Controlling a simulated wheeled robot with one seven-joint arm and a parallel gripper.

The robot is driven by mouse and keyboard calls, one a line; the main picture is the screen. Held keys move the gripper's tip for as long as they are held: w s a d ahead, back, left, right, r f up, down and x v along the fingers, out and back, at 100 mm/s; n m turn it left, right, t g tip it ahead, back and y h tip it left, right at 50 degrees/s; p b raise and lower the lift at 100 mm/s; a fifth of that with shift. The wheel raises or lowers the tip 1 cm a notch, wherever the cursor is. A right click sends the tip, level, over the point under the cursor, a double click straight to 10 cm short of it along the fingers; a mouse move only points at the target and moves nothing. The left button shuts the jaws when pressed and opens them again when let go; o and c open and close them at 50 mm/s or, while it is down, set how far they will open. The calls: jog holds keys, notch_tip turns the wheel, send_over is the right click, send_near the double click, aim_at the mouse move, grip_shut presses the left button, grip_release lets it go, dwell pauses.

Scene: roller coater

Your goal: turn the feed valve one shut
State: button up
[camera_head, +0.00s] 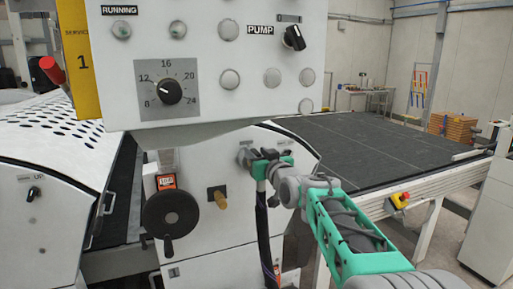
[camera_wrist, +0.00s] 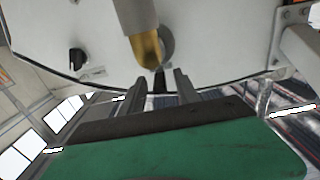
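My gripper (camera_wrist: 159,84) reaches toward the white machine face in the wrist view, its two fingers apart. A dark narrow piece, perhaps a valve handle (camera_wrist: 160,78), shows between the fingertips; I cannot tell whether they touch it. A brass and grey cylinder (camera_wrist: 147,45) stands close in front of the fingers. In the head view my gripper (camera_head: 253,157) is at a grey fitting (camera_head: 243,156) on the machine face. A brass fitting (camera_head: 218,197) sits lower left of it. No label reading feed valve one is legible, and my gripper partly hides the fitting.
A control panel (camera_head: 205,105) with a dial (camera_head: 170,91) and a pump knob (camera_head: 294,38) overhangs the area. A black handwheel (camera_head: 171,214) stands out at lower left. A dark conveyor bed (camera_head: 375,140) extends right, with a red stop button on a yellow box (camera_head: 400,200).

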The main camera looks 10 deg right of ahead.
jog(key=shift+w+a, duration=0.1)
jog(key=shift+w, duration=0.35)
grip_shut()
dwell(1.1)
